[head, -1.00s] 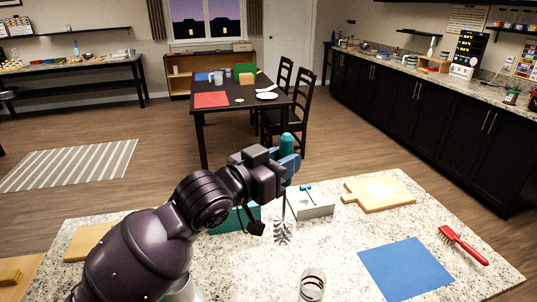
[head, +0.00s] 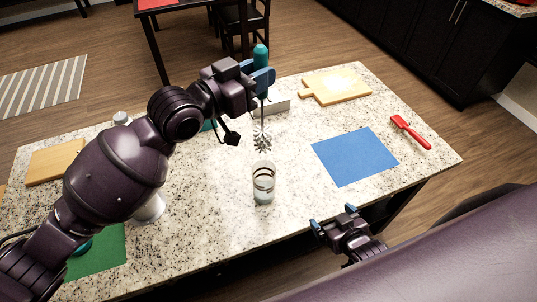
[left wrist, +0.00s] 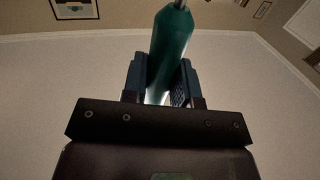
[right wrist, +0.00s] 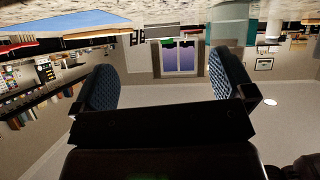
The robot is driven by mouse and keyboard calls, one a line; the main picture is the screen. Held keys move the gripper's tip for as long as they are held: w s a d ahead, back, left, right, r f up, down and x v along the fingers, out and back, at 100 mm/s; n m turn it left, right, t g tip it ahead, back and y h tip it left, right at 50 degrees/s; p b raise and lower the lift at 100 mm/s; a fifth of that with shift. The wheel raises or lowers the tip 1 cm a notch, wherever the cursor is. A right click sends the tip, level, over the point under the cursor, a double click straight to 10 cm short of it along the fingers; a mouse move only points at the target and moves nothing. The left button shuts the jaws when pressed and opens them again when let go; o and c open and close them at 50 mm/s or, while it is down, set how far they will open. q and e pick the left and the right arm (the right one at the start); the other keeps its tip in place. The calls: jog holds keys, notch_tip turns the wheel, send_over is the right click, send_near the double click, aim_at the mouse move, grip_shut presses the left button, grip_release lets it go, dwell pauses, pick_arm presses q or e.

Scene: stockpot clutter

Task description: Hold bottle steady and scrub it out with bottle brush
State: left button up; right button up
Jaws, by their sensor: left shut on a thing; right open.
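A bottle brush has a teal handle (head: 261,52) and pale bristles (head: 262,140) pointing down. My left gripper (head: 263,80) is shut on the handle, which also shows between its fingers in the left wrist view (left wrist: 170,45). The clear bottle (head: 263,184) with dark bands stands upright on the speckled counter. In the head view the bristles appear just above and behind its mouth, apart from its inside. My right gripper (head: 333,218) is open and empty at the counter's front edge, to the right of the bottle and nearer to me.
A blue mat (head: 354,157) lies right of the bottle, with a red brush (head: 411,132) beyond it. A cutting board (head: 337,85) and a white box (head: 276,106) are at the back. A green mat (head: 98,252) and another board (head: 53,162) are left. Counter around the bottle is clear.

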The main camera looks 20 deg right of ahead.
jog(key=w+a, duration=0.1)
jog(key=a, duration=0.2)
jog(key=w+a+m+t+y, duration=0.1)
jog(key=a, duration=0.3)
jog(key=w+a+y, duration=0.1)
jog(key=w+a, duration=0.1)
jog(key=a, duration=0.1)
jog(key=shift+a+r+m, duration=0.15)
jog(key=shift+a+m, duration=0.05)
jog(key=shift+m, duration=0.1)
jog(key=w+a+r+m+t, duration=0.1)
jog(key=w+a+r+t, duration=0.15)
jog(key=a, duration=0.35)
jog(key=t+h, duration=0.3)
jog(key=h, duration=0.2)
send_near(262, 164)
jog(key=shift+g, duration=0.25)
jog(key=w, duration=0.4)
jog(key=w+d, duration=0.1)
jog(key=w, duration=0.1)
jog(key=shift+w+d+r, duration=0.1)
jog(key=shift+w+r, duration=0.1)
jog(key=shift+w, duration=0.15)
jog(key=shift+c, duration=0.3)
jog(key=c, duration=1)
